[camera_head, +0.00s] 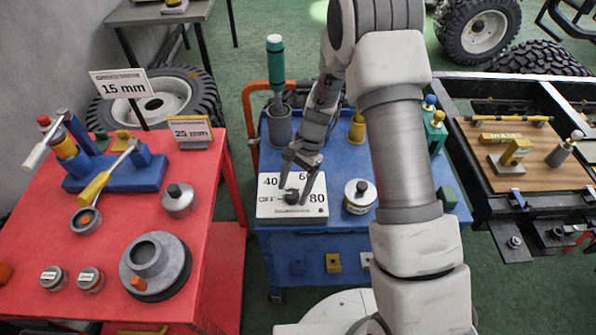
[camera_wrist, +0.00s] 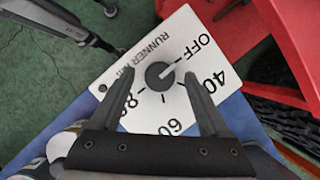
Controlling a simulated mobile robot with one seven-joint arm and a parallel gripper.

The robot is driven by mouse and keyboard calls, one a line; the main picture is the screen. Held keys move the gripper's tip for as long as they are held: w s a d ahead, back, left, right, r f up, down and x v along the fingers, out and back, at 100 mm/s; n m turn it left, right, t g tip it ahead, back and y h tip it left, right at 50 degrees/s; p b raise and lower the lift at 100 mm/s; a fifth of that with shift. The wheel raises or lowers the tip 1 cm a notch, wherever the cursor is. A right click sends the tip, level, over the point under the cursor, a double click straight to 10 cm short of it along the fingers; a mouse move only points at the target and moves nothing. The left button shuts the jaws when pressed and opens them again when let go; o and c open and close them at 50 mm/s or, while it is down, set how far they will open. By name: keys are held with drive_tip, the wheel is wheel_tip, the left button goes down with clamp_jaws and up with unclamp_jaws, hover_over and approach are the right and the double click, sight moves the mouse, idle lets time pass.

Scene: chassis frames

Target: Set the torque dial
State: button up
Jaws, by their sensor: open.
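The torque dial is a dark round knob (camera_head: 291,197) on a white panel (camera_head: 262,211) marked OFF, 40, 60 and 80, lying on the blue cart. In the wrist view, the knob (camera_wrist: 160,76) carries a light pointer line that points toward the OFF mark. My gripper (camera_head: 297,186) is above the panel, pointing down at the knob. In the wrist view, the open fingers of my gripper (camera_wrist: 160,72) stand one on each side of the knob, with gaps visible. I cannot tell how far above the panel the fingertips are.
A white-and-dark canister (camera_head: 359,197) stands right of the panel. A grey cup with a green-handled tool (camera_head: 276,80) stands behind it. The red table (camera_head: 215,230) with signs and parts is at left. A wooden board with tools (camera_head: 540,178) is at right.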

drive_tip(key=v, duration=1.7)
drive_tip(key=shift+r, duration=0.1)
drive_tip(key=s+d+r+n+t+h, duration=0.2)
drive_tip(key=s+d+r+n+t, duration=0.15)
drive_tip(key=s+r, duration=0.85)
drive_tip(key=s+d+r+n+t, duration=0.1)
drive_tip(key=s+r+n+t, duration=0.1)
drive_tip(key=s, duration=0.4)
drive_tip(key=s+d+r+n+t+h, duration=0.1)
drive_tip(key=s+d+r+n+t, duration=0.1)
drive_tip(key=s, duration=0.3)
drive_tip(key=shift+s+d+r+n+t, duration=0.3)
drive_tip(key=shift+s+r+n+t, duration=0.1)
drive_tip(key=shift+r+n+t, duration=0.35)
